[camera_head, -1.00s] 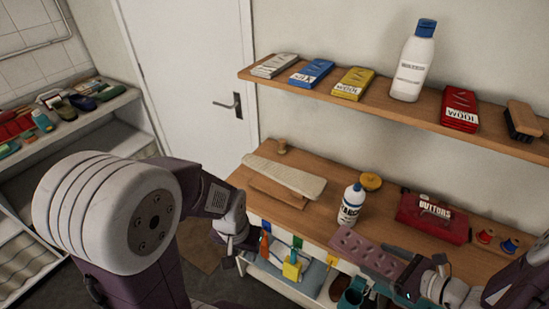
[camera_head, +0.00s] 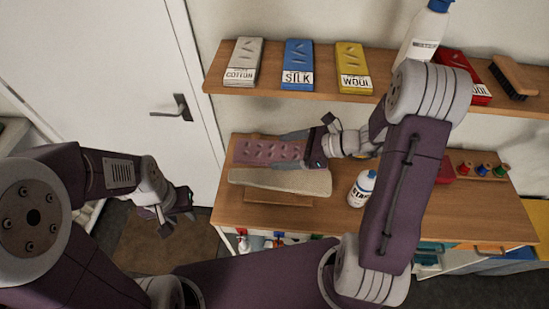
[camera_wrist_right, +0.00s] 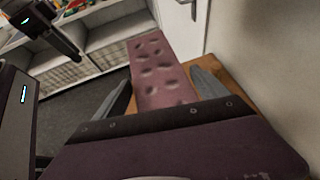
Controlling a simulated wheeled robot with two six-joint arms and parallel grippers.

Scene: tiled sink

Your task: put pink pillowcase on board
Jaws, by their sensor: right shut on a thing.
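The pink pillowcase (camera_head: 268,152) is a flat, dimpled mauve-pink piece. My right gripper (camera_head: 300,150) is shut on its right end. In the head view the pillowcase lies just behind the pale board (camera_head: 280,182), seemingly over its far edge; I cannot tell whether they touch. The pale board is long, with a wooden base on the table. The right wrist view shows the pillowcase (camera_wrist_right: 158,75) stretching out between the fingers, with the board not visible. My left gripper (camera_head: 175,212) hangs empty, left of the table; its finger opening is unclear.
The wooden table (camera_head: 250,216) also holds a white bottle (camera_head: 361,190) and several thread spools (camera_head: 484,170). A wall shelf (camera_head: 310,88) with coloured packets hangs above. My right arm covers much of the table's right half. Floor is free left of the table.

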